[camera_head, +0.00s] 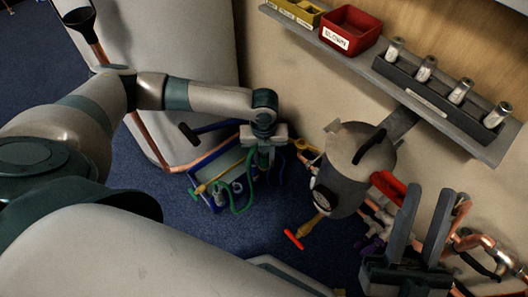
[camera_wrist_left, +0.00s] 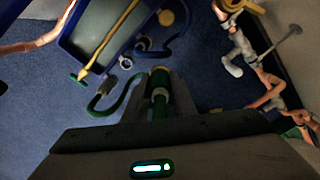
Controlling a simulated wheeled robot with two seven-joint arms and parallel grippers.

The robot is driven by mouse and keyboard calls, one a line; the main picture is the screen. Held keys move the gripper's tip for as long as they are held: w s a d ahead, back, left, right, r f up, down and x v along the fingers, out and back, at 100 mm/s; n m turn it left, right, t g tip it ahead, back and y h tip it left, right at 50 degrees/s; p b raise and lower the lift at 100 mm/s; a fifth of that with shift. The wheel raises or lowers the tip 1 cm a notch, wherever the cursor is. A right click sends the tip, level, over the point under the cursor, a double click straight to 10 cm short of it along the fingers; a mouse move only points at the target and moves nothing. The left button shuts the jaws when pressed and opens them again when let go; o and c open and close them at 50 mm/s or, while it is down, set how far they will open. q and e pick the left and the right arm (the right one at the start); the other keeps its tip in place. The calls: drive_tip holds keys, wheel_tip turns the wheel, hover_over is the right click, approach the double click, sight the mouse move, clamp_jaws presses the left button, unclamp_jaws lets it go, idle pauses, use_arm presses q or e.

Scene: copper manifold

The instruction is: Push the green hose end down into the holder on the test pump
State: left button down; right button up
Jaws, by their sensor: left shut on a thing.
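My left gripper (camera_head: 264,147) is shut on the green hose end (camera_wrist_left: 159,90), which stands between its fingers in the left wrist view. The green hose (camera_wrist_left: 104,108) curves away from it to the left, and it also hangs below the gripper in the head view (camera_head: 238,208). The blue test pump (camera_head: 206,200) sits on the floor just left of and below the gripper. Its blue tank (camera_wrist_left: 68,44) and yellow handle (camera_wrist_left: 110,40) show in the wrist view. I cannot pick out the holder surely. My right gripper (camera_head: 426,196) is open and empty at the lower right.
A grey vessel (camera_head: 350,165) with a gauge stands right of the left gripper. Copper pipework (camera_head: 470,242) runs along the wall. A shelf (camera_head: 385,72) above carries a red bin (camera_head: 350,30) and several metal cylinders. Blue carpet (camera_head: 240,237) is clear below the pump.

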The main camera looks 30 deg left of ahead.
use_arm(q)
drive_tip(key=shift+r+p, duration=2.25)
drive_tip(key=shift+p, duration=0.55)
